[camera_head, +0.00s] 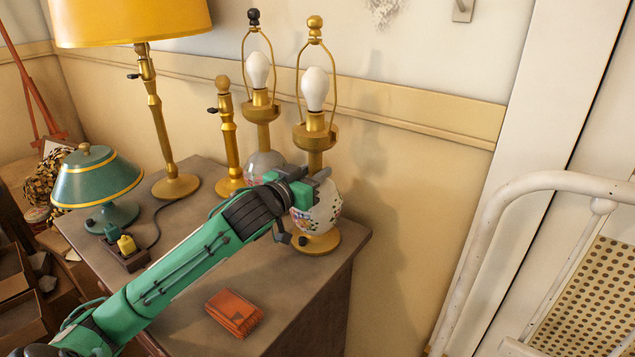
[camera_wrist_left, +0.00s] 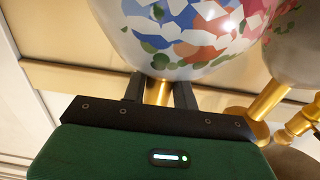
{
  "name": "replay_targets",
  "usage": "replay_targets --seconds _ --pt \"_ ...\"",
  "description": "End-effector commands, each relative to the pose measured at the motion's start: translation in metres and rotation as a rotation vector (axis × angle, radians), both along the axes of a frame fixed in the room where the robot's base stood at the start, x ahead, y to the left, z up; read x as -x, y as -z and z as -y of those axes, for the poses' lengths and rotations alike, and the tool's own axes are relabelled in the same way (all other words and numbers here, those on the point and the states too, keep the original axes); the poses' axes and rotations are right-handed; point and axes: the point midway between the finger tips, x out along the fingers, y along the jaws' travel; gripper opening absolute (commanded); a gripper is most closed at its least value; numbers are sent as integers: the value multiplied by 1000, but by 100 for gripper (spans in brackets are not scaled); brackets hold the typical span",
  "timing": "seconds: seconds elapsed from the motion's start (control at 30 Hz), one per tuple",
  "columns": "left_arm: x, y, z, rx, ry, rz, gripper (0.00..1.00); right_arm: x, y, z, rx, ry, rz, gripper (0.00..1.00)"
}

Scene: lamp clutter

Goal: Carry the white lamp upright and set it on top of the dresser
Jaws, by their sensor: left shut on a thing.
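The white lamp (camera_head: 318,217) has a round white body with coloured patches, a gold neck, a bare bulb and a gold harp. It is upright over the right back corner of the dresser (camera_head: 284,287). Its round gold base appears at the dresser top; I cannot tell if it touches. My left gripper (camera_head: 311,181) is shut on the lamp's gold neck, just by the round body. In the left wrist view the fingers (camera_wrist_left: 160,92) flank the gold neck, with the patterned body (camera_wrist_left: 190,35) beside them. My right gripper is not in view.
A similar lamp (camera_head: 262,164) stands close behind, left of the white lamp. A gold post (camera_head: 229,140), a yellow-shaded lamp (camera_head: 152,110) and a green lamp (camera_head: 98,184) stand farther left. An orange wallet-like object (camera_head: 234,312) lies in front. A white metal frame (camera_head: 484,225) is at right.

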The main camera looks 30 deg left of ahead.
Motion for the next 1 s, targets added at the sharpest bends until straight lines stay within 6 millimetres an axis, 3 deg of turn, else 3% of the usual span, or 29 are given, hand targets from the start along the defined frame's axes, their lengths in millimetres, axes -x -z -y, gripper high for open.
replay_targets --seconds 1.0 --pt "0 -40 0 1 1 9 5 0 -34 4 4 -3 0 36"
